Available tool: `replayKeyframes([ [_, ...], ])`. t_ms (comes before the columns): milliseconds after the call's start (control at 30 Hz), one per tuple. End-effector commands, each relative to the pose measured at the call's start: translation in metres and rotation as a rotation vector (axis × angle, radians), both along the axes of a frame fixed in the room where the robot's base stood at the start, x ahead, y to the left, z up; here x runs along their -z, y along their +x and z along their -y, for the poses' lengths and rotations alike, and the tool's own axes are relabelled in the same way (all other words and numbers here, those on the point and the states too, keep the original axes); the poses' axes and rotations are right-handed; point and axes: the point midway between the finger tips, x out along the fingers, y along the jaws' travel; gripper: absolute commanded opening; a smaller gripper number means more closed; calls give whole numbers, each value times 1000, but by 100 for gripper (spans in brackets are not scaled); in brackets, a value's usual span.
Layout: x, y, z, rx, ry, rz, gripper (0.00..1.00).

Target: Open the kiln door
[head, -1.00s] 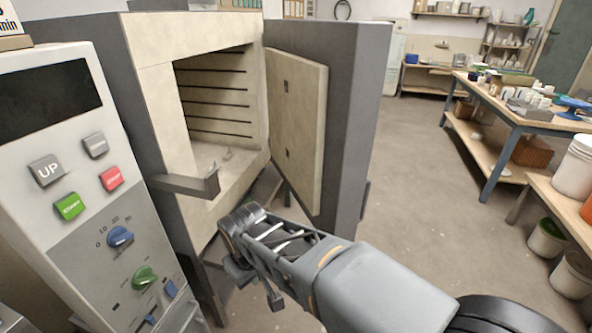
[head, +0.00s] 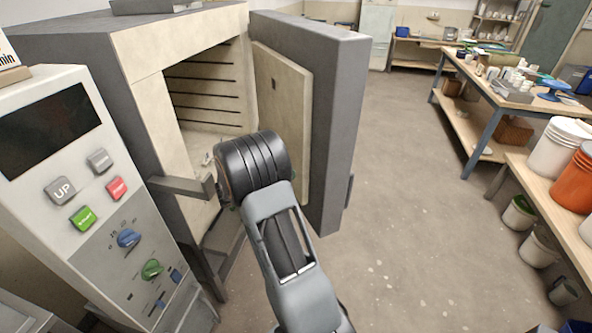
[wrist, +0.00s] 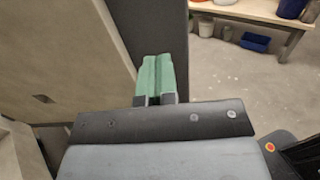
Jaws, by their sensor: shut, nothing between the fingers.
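The kiln (head: 140,50) stands at the left in the head view, with its shelf-lined chamber (head: 200,95) exposed. The kiln door (head: 342,125) stands wide open on the right side of the chamber, its pale lining (head: 285,110) facing the opening. My arm reaches up in front of the chamber and door, and hides my gripper in the head view. In the wrist view my gripper (wrist: 158,72) has its green fingers shut and empty. They point toward the door's dark edge (wrist: 148,25), with the lining (wrist: 60,60) to the left. I cannot tell whether they touch it.
A control panel (head: 85,180) with buttons and knobs stands close at the left. A grey bracket (head: 183,187) juts from the kiln front. A workbench (head: 490,100) and white and orange buckets (head: 577,182) stand at the right. The floor between is clear.

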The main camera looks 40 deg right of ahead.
Motion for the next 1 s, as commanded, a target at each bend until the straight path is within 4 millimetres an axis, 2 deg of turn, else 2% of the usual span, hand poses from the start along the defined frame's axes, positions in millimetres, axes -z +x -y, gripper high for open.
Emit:
replayKeyframes([
  [300, -1, -18, 49, 4, 2, 0, 0],
  [500, -1, -25, 70, 2, 2, 2, 0],
  [700, 0, -28, 79, 1, 2, 2, 0],
  [1000, 1, -29, 81, 0, 2, 2, 0],
])
